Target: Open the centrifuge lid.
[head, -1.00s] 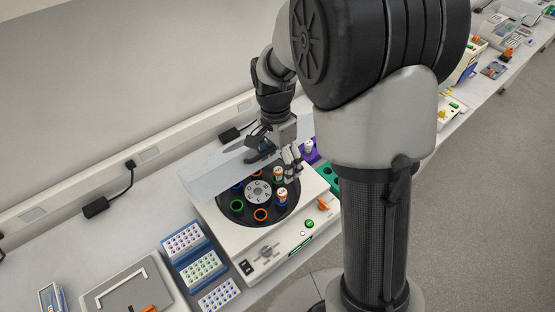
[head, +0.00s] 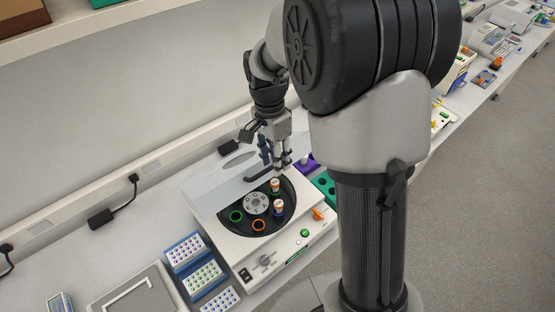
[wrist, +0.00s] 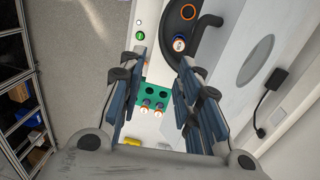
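The white centrifuge (head: 277,254) stands on the bench with its dark rotor bowl (head: 283,226) partly exposed. Its pale translucent lid (head: 222,186) is raised from the front and tilted toward the wall, hiding the rear of the bowl; I cannot tell its exact angle. A dark handle (head: 258,176) shows on the lid. The lid (wrist: 285,62) and a dark curved bar (wrist: 209,21), probably the handle, also show in the wrist view. My gripper (head: 272,160) is above the rear right of the bowl, close to the lid. Its fingers (wrist: 160,75) are apart with nothing between them; contact with the lid is unclear.
Capped tubes (head: 278,208) stand up from the rotor. A green rack (head: 324,184) and a purple rack (head: 311,162) are right of the centrifuge. Blue tube racks (head: 186,252) and a grey device (head: 135,296) are at left. The wall is close behind.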

